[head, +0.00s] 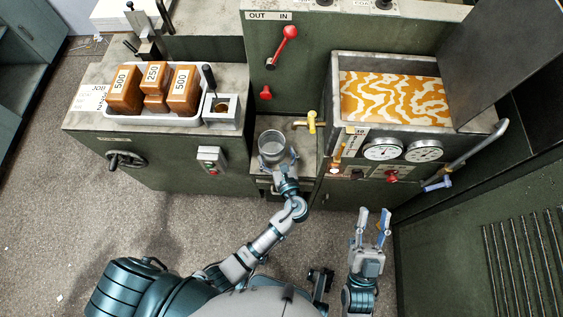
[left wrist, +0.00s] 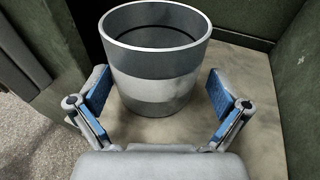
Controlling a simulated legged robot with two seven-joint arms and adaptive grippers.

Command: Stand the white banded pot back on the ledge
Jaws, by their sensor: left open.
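The white banded pot (head: 272,145) stands upright on the small pale ledge (head: 301,136) between the two machine blocks. In the left wrist view the pot (left wrist: 155,92) has a grey upper band, a pale middle band and an open, empty-looking top. The ledge (left wrist: 245,75) shows under and behind it. My left gripper (left wrist: 160,103) is open, with one blue-padded finger on each side of the pot's near lower part and gaps at both sides. My right gripper (head: 374,220) is open and empty, out over the floor to the right.
A brass tap (head: 311,121) juts out just right of the pot. A white tray (head: 151,121) holds brown weights at the left. Gauges (head: 383,149) and a trough (head: 335,95) of orange patterned material stand at the right. Green walls flank the ledge.

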